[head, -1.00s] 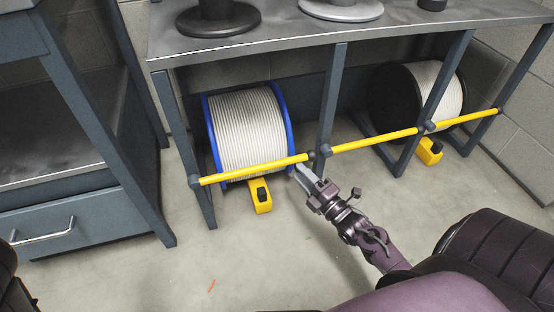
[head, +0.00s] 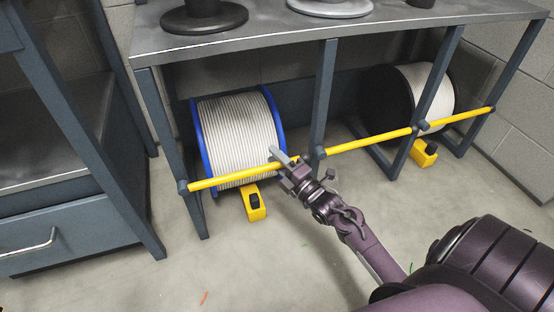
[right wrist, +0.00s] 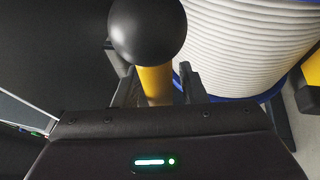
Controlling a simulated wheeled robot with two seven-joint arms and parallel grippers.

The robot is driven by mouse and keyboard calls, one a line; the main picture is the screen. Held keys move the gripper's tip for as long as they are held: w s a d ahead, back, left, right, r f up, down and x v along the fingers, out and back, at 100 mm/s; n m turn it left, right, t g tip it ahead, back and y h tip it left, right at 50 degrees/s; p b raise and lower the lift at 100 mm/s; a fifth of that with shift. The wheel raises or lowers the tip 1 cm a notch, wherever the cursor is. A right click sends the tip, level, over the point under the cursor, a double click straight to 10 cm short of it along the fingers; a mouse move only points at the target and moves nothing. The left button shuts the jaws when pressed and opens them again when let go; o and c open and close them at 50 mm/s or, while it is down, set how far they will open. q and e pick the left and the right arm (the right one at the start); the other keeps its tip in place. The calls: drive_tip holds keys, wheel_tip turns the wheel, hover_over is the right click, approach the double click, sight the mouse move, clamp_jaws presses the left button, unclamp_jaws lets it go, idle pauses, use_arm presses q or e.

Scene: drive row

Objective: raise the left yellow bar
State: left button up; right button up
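The left yellow bar (head: 225,180) runs across the front of the left bay, low down, in front of a white cable reel with blue flanges (head: 235,125). It slopes slightly up to the right in the head view. A black ball knob (right wrist: 147,28) hides part of the bar there. My left gripper is not in view.
A second yellow bar (head: 370,141) crosses the right bay before a black-flanged reel (head: 385,95). A yellow block (head: 254,204) sits on the floor below the left bar. A dark post (head: 323,100) divides the bays. A drawer cabinet (head: 60,235) stands left.

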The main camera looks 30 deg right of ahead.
clamp_jaws()
